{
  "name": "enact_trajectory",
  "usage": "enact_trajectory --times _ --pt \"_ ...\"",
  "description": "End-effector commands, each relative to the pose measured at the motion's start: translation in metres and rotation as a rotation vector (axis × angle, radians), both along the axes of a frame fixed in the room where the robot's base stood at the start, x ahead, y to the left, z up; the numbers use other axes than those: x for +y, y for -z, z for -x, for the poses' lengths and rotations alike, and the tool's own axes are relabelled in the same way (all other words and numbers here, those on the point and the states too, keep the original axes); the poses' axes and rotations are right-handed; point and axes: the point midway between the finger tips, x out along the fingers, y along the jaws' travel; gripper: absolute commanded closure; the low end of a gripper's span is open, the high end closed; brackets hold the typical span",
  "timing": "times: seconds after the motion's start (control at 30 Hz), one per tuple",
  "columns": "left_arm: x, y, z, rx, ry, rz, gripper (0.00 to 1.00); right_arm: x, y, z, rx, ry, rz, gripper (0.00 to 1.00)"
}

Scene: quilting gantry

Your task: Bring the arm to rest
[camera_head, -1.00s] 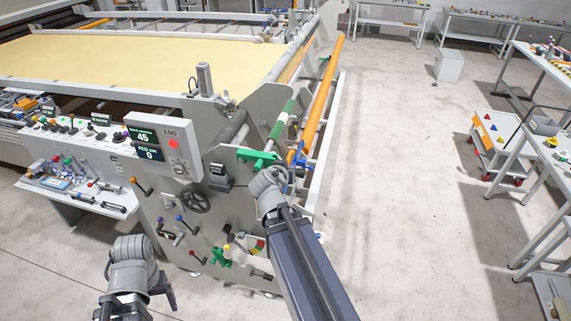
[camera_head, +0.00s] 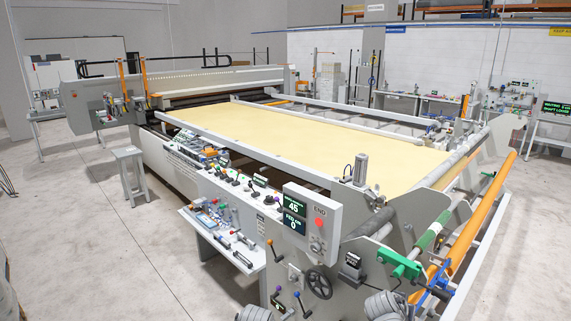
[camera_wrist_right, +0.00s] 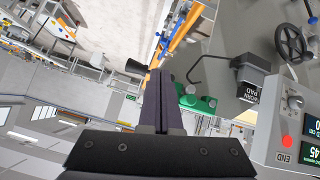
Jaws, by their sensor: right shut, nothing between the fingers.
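In the right wrist view my right gripper (camera_wrist_right: 157,85) is shut, its two dark fingers together with nothing between them. It appears near the end of the quilting gantry, with the green bracket (camera_wrist_right: 198,103) just beyond and to the right of the fingers. In the head view only grey rounded parts of my two arms show at the bottom edge; both grippers are out of that picture. The quilting gantry (camera_head: 320,135) carries a wide cream fabric bed. Its control panel (camera_head: 312,222) shows 45 and 0.
The handwheel (camera_head: 319,284), green bracket (camera_head: 399,263) and orange bar (camera_head: 482,222) are at the near end of the gantry. In the right wrist view a black pad box (camera_wrist_right: 251,91) with a hook is close right of the fingers. Open floor (camera_head: 110,240) lies left, with a stool (camera_head: 131,172).

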Motion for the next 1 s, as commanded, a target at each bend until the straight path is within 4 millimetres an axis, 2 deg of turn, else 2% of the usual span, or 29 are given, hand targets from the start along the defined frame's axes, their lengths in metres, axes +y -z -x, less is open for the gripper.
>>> enact_trajectory --times 0.03,0.2,0.3,0.4,0.5,0.6,0.7,1.0 --pt "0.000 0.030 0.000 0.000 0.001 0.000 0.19 0.031 0.041 0.001 0.072 -0.055 -0.029 1.00" --pt "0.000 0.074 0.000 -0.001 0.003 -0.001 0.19 0.127 0.120 0.025 0.341 -0.261 -0.126 1.00" --pt "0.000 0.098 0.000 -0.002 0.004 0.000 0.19 0.181 0.158 0.047 0.497 -0.404 -0.177 1.00" --pt "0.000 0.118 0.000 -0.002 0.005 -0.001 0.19 0.227 0.188 0.072 0.637 -0.546 -0.219 1.00" --pt "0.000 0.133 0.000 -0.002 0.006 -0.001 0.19 0.262 0.208 0.097 0.751 -0.668 -0.252 1.00" --pt "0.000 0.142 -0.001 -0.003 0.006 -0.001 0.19 0.286 0.219 0.115 0.831 -0.760 -0.273 1.00" --pt "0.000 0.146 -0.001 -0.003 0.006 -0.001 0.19 0.298 0.223 0.126 0.876 -0.813 -0.286 1.00" --pt "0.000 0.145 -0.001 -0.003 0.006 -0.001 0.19 0.302 0.222 0.130 0.893 -0.832 -0.290 1.00"
